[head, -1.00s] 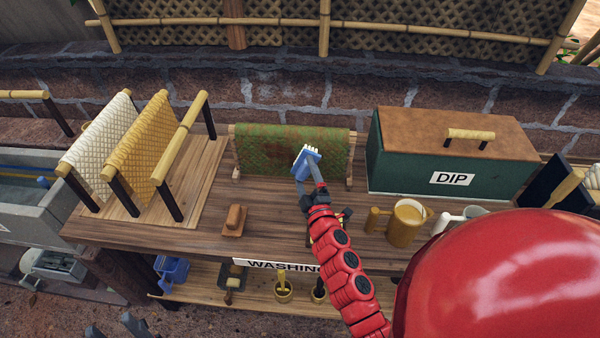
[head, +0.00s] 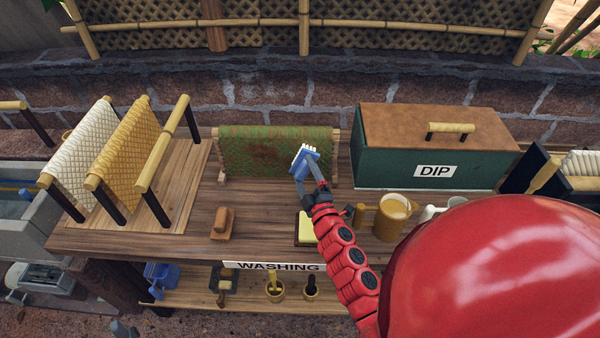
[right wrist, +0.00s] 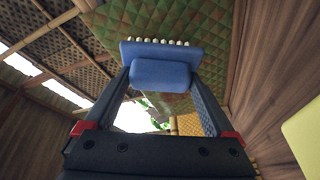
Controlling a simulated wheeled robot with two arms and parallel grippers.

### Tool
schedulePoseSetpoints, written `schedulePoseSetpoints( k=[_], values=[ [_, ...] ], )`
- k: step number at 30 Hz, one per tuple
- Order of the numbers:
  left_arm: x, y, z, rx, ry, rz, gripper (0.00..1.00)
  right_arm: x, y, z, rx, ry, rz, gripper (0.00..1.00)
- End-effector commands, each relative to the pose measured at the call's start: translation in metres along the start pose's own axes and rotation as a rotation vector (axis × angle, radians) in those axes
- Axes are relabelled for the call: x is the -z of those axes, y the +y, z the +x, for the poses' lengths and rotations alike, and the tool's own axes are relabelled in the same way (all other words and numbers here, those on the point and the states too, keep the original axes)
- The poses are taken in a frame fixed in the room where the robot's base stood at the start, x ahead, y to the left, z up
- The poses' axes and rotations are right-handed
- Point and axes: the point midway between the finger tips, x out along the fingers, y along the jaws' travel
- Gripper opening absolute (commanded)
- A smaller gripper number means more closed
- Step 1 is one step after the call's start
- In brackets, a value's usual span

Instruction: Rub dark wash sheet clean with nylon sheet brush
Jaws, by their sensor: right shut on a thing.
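The dark wash sheet (head: 262,152) is green with reddish-brown stains and hangs over a wooden frame at the back of the table. My right gripper (head: 314,184) is shut on the blue nylon sheet brush (head: 305,162), whose white bristles point up and away. The brush is in front of the sheet's right part; I cannot tell whether it touches. In the right wrist view the brush (right wrist: 162,62) sits between both fingers, with the quilted green sheet (right wrist: 185,25) behind it. My left gripper is not clearly in view.
On the wooden table (head: 190,235), a rack with white and yellow sheets (head: 125,150) stands left. A brown brush (head: 223,224) and a yellow pad (head: 306,229) lie in front. A tan mug (head: 390,217) and the green DIP box (head: 430,150) stand right.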

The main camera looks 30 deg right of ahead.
Motion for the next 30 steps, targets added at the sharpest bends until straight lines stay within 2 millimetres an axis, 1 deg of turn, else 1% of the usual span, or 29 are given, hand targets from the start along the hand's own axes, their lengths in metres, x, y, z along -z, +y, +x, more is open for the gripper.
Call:
schedulePoseSetpoints(
  k=[5, 9, 19, 30],
  values=[
    [0.000, 0.000, 0.000, 0.000, 0.000, 0.000, 0.50, -0.001, 0.000, 0.000, 0.000, -0.003, 0.000, 0.14],
    [-0.001, 0.000, -0.006, 0.000, 0.000, 0.000, 0.50, -0.003, -0.003, -0.002, 0.000, -0.004, -0.002, 0.14],
    [-0.001, 0.000, -0.006, 0.000, 0.000, 0.000, 0.50, -0.001, -0.002, -0.001, 0.000, -0.003, -0.001, 0.14],
    [-0.003, 0.001, -0.015, 0.000, 0.000, 0.000, 0.50, 0.021, -0.012, 0.010, 0.000, 0.000, 0.000, 0.14]
  ],
)
